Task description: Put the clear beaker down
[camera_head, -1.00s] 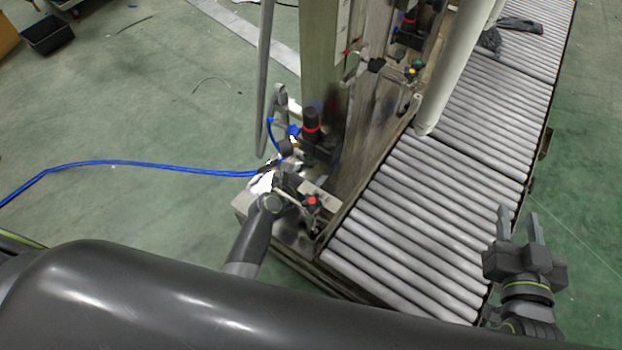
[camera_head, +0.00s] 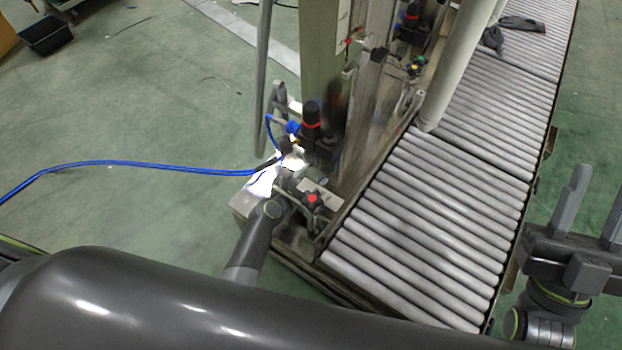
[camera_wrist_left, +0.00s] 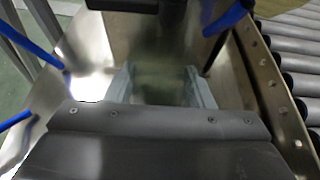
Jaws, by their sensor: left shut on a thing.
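My left gripper (camera_head: 294,193) reaches in at the end of the dark arm, low beside the metal machine frame. It is small and partly lost among the fittings there. In the left wrist view its two pale fingers (camera_wrist_left: 162,84) stand on either side of a faint, see-through shape, the clear beaker (camera_wrist_left: 158,90). The gripper is shut on it. The beaker's rim and base are hard to make out, and I cannot tell whether it touches a surface. My right gripper (camera_head: 592,210) is at the right edge, fingers apart and empty.
A roller conveyor (camera_head: 430,220) runs right of the machine post (camera_head: 318,60). A blue hose (camera_head: 130,163) crosses the green floor to the machine. Fittings with red caps (camera_head: 311,125) stand close by my left gripper. The floor at left is mostly clear.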

